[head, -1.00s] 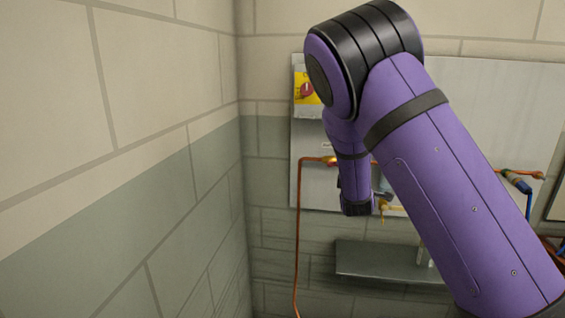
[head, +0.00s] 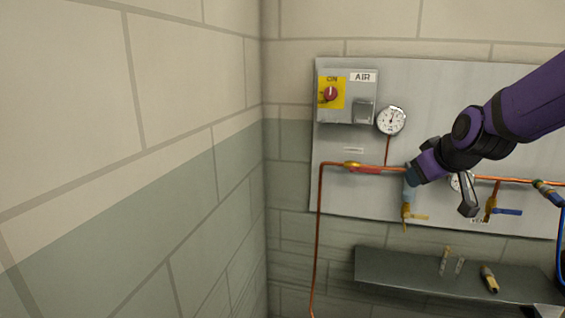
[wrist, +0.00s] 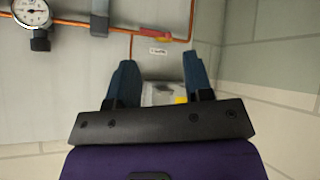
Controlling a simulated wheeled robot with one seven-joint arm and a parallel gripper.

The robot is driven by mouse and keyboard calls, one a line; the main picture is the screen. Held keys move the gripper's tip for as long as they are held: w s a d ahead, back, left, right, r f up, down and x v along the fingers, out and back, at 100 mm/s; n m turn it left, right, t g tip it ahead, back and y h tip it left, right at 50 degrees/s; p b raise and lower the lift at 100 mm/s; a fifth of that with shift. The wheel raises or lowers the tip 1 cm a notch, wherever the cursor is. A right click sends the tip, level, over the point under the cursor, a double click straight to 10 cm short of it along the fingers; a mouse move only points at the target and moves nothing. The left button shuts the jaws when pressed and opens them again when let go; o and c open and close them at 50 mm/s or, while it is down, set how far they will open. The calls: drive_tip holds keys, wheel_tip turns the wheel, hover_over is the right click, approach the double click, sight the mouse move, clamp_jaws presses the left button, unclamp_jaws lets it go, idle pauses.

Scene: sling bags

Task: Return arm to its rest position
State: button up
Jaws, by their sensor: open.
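My purple and black arm (head: 530,100) comes in from the right edge in the head view, bent at a black joint (head: 468,127). Its far end is in front of the pipes of the grey wall panel; the fingers cannot be made out clearly there. In the wrist view my gripper (wrist: 158,72) is open, with two dark blue fingers apart on a black bar. Nothing is held between them. A pale box with a yellow patch (wrist: 180,100) shows behind the gap, partly hidden by the bar.
The grey panel (head: 345,190) carries an AIR switch box (head: 347,97), a gauge (head: 391,120), copper pipe (head: 318,240) and valves. A dark shelf (head: 400,278) below holds small fittings (head: 489,279). A block wall (head: 120,150) stands at left; space before it looks free.

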drive_tip(key=s+r+m+g, duration=0.2)
drive_tip(key=s, duration=1.1)
drive_tip(key=s+r+m+g, duration=0.1)
drive_tip(key=s+m+g, duration=0.1)
drive_tip(key=s, duration=1.1)
drive_tip(key=shift+r+h, duration=0.4)
